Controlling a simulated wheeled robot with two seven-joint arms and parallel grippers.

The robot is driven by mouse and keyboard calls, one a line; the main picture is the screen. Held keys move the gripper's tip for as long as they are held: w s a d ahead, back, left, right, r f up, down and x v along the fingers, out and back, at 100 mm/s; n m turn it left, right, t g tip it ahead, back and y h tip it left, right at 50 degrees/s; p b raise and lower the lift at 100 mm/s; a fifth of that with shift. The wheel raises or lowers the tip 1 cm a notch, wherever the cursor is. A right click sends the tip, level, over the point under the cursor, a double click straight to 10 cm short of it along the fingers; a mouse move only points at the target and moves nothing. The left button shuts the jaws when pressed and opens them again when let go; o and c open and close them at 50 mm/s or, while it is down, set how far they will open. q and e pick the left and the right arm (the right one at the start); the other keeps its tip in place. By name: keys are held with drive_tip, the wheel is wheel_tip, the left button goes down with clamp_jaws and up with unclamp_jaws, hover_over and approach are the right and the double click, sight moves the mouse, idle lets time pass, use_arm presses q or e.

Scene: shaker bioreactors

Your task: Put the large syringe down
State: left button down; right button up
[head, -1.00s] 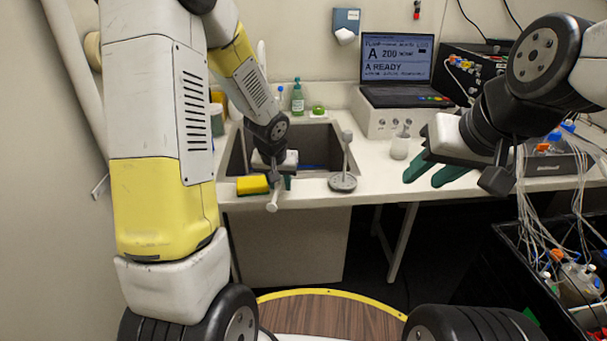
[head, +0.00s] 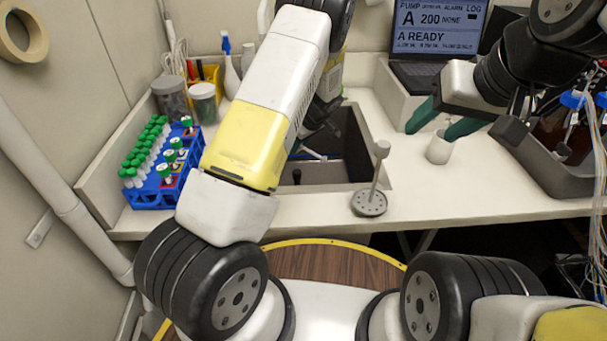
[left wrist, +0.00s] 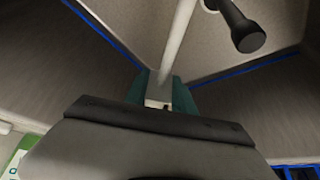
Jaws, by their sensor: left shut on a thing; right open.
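In the head view my left arm reaches over the sink (head: 360,150) and mostly hides the gripper and the syringe. Grey walls with blue lines surround the gripper in the wrist view. Whether the syringe touches anything cannot be told. My right gripper (head: 433,122) is open and empty above the counter at the right.
A blue rack of green-capped tubes (head: 155,190) stands left of my left arm. A small pale cup (head: 439,148) stands below my right gripper. A dark rod end (left wrist: 240,28) shows near the syringe.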

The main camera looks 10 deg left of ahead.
use_arm(q)
drive_tip(key=shift+w+d+f+n+g+y, duration=0.15)
drive_tip(key=shift+w+d+f+n, duration=0.25)
drive_tip(key=shift+f, duration=1.8)
drive_tip(key=shift+w+d+f+n+g+y, duration=0.1)
drive_tip(key=shift+w+d+f+n+g, duration=0.25)
drive_tip(key=shift+f, duration=1.9)
drive_tip(key=shift+w+d+f+n+y, duration=0.2)
drive_tip(key=shift+w+f+n, duration=0.25)
drive_tip(key=shift+f, duration=1.75)
drive_tip(key=shift+s+f, duration=0.1)
drive_tip(key=shift+f, duration=0.5)
drive_tip(key=c, duration=1.1)
unclamp_jaws()
drive_tip(key=shift+o, duration=0.2)
